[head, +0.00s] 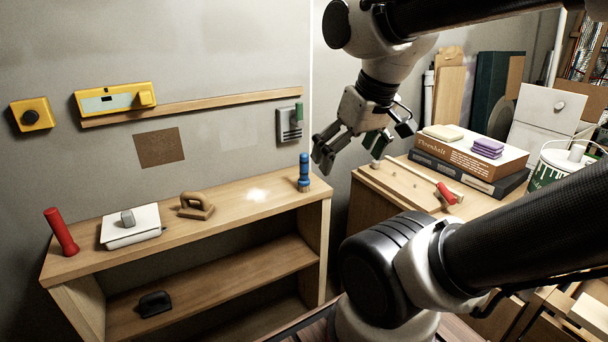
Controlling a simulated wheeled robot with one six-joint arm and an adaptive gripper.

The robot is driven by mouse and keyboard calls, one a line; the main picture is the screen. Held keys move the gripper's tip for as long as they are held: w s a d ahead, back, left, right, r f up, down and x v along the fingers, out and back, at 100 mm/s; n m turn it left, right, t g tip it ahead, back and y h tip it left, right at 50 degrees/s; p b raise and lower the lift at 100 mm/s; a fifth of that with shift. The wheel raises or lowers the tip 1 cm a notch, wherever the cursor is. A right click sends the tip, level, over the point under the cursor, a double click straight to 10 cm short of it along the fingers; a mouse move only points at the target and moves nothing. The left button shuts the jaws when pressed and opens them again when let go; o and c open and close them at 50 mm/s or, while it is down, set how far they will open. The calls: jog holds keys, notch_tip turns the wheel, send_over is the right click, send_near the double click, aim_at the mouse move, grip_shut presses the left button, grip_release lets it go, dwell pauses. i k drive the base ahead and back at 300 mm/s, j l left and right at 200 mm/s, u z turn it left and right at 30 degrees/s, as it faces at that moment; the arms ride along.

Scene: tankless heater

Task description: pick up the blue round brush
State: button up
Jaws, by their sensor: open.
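A blue round brush (304,171) stands upright on the top board of the wooden shelf (230,205), near its right end. Its blue handle points up and a short tan part touches the board. My gripper (346,154) hangs from the arm just to the right of the brush in the head view, at about its height or slightly above. Its fingers are apart with nothing between them. I cannot tell the exact depth between gripper and brush.
On the shelf stand a red flashlight (61,232), a white book (130,226) with a grey object on it, and a wooden-handled tool (195,206). A black object (154,304) lies below.

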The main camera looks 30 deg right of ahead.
aim_at(304, 181)
jog(key=i+j+z, duration=0.1)
jog(key=j+z, duration=1.15)
jog(key=j, duration=0.15)
